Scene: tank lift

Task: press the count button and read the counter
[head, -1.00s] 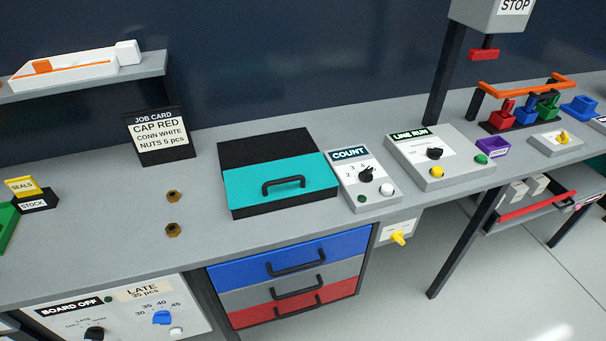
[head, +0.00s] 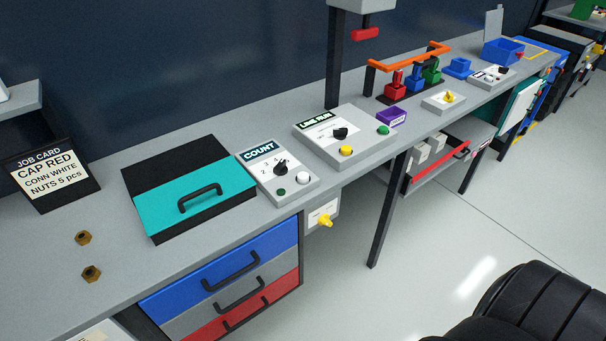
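The count box (head: 267,185) is a grey panel labelled COUNT on the bench, right of the teal-lidded case. It carries a black knob (head: 281,167) with small numbers around it, a white button (head: 303,179) and a dark green round lamp or button (head: 281,192). The exact knob setting is too small to read surely. No lit counter reading shows on it. Neither of my grippers is in view. A black ribbed shape, probably part of my arm, shows at the lower right, far from the count box.
A teal and black case (head: 190,191) stands left of the count box. The LINE RUN box (head: 344,137) stands to its right. Two brown nuts (head: 83,238) and a job card (head: 50,174) are at left. Drawers (head: 232,262) sit below. The floor at right is clear.

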